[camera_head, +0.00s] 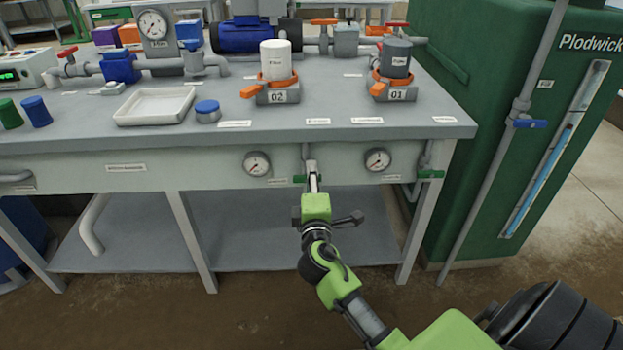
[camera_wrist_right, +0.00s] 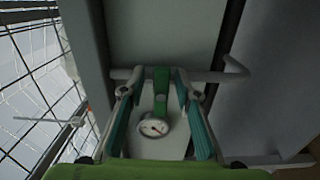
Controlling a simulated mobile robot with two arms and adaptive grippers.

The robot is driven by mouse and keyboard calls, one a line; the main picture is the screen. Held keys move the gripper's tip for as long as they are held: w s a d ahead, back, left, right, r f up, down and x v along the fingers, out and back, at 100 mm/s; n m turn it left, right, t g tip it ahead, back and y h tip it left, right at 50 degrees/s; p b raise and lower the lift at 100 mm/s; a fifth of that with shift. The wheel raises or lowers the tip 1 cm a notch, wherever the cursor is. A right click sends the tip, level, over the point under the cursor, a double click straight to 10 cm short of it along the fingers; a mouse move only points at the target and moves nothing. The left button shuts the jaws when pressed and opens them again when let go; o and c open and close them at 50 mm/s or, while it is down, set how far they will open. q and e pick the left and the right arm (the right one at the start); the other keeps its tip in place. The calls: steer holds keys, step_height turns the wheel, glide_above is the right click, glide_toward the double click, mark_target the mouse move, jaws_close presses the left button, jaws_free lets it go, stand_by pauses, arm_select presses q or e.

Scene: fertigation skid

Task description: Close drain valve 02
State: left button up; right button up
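A green valve handle (camera_head: 299,179) sits on the front panel of the bench, below the unit plated 02. Its small label is too small to read, so I cannot confirm it as drain valve 02. My right gripper (camera_head: 314,180) is at this handle and hides part of it. In the right wrist view, the green handle (camera_wrist_right: 161,82) stands between the two fingers of my right gripper (camera_wrist_right: 157,84), with gaps on both sides. The gripper is open. A second green handle (camera_head: 431,174) sits further right. My left gripper is not in view.
Round gauges (camera_head: 257,163) (camera_head: 377,160) flank the handle; one gauge (camera_wrist_right: 153,126) shows between my fingers in the wrist view. A grey pipe (camera_wrist_right: 212,76) crosses near the fingertips. Bench legs (camera_head: 191,240) and a green tank (camera_head: 485,130) stand nearby. Orange-handled units (camera_head: 279,97) stand above.

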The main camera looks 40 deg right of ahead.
steer(key=shift+f, duration=0.1)
steer(key=shift+s+a, duration=0.1)
steer(key=shift+s, duration=0.1)
steer(key=v, duration=1.1)
steer(key=shift+s, duration=0.3)
steer(key=shift+a, duration=0.1)
